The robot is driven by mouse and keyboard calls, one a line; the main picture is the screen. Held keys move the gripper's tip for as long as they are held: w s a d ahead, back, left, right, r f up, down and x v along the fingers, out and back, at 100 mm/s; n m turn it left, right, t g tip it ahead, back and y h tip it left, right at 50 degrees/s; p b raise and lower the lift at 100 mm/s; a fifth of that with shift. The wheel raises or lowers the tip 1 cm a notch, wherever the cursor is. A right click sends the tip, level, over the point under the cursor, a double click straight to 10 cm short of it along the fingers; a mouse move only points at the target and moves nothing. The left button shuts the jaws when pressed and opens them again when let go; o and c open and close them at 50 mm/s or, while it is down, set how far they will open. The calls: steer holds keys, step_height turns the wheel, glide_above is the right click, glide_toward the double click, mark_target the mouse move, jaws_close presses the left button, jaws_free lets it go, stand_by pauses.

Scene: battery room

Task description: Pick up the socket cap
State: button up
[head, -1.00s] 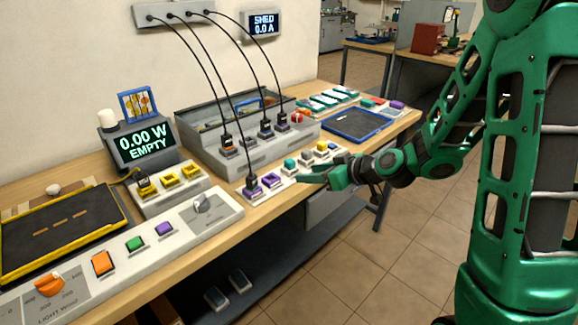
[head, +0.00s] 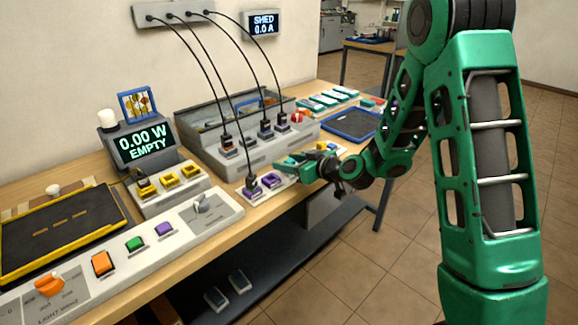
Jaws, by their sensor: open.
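No single thing can be told for sure as the socket cap. A pale strip right of the purple sockets (head: 271,181) carries small coloured pieces, and a yellow one (head: 321,146) and a blue one (head: 333,147) still show on it. My gripper (head: 287,165) is open over the left part of this strip, its fingers pointing left. My gripper and wrist hide the teal and grey pieces there at least in part. I cannot tell whether the fingers touch anything.
Black cables hang from a wall box (head: 175,14) to plugs in the grey socket bank (head: 240,154) and the purple sockets. A blue-edged tray (head: 350,124) lies behind my forearm. A display (head: 145,145) reads 0.00 W EMPTY. The floor in front is clear.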

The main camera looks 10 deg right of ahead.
steer(key=shift+x, duration=1.85)
steer(key=shift+r, duration=0.1)
steer(key=c, duration=1.1)
steer(key=shift+r, duration=0.1)
